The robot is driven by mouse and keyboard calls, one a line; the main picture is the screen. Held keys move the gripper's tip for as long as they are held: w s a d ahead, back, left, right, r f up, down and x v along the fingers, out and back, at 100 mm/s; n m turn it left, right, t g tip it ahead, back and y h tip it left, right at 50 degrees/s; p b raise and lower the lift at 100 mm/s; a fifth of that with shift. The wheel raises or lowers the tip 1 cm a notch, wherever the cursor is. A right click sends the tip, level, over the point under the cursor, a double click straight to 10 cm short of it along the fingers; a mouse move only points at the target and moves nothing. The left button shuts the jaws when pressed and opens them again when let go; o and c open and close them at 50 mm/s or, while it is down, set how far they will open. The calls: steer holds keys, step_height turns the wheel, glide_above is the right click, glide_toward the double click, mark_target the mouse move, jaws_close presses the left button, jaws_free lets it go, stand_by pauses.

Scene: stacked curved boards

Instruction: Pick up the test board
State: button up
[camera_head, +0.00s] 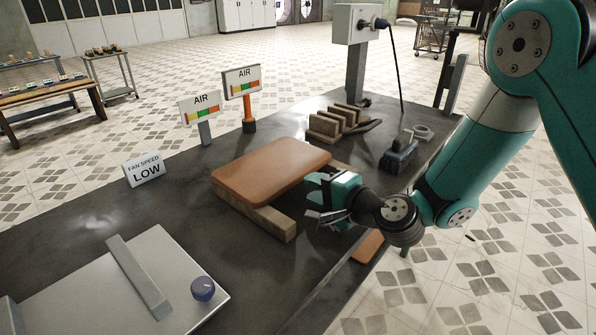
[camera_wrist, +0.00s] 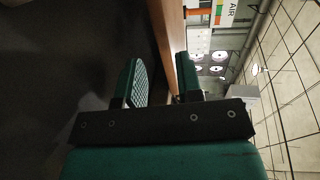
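The test board, taken to be the brown board with rounded corners (camera_head: 268,165), lies flat on wooden supports (camera_head: 268,218) on the dark table. My gripper (camera_head: 322,196) is at its right front edge. In the wrist view the board's brown edge (camera_wrist: 167,32) runs between my two fingers (camera_wrist: 160,82). One finger lies close along one side of the board; a dark gap shows between the other finger and the board. The fingers are apart, and I see no clear grip. The board's far side is hidden in the wrist view.
A wooden rack (camera_head: 340,122) and a small dark device (camera_head: 399,154) stand behind my gripper. AIR signs (camera_head: 242,82), a FAN SPEED sign (camera_head: 144,168) and a metal panel with a knob (camera_head: 203,289) are to the left. Another brown piece (camera_head: 367,246) shows below my wrist.

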mark_target(298, 183)
steer(key=p+x, duration=0.2)
steer(key=x, duration=0.1)
steer(key=shift+w+a+r, duration=0.15)
steer(key=shift+a+r, duration=0.05)
steer(key=shift+w+a+f+p, duration=0.4)
steer(key=shift+w+p, duration=0.1)
steer(key=shift+p, duration=0.1)
steer(key=shift+s, duration=0.1)
jaws_close()
steer(key=shift+r+p, duration=1.15)
steer(key=shift+r, duration=0.15)
steer(key=shift+f, duration=0.1)
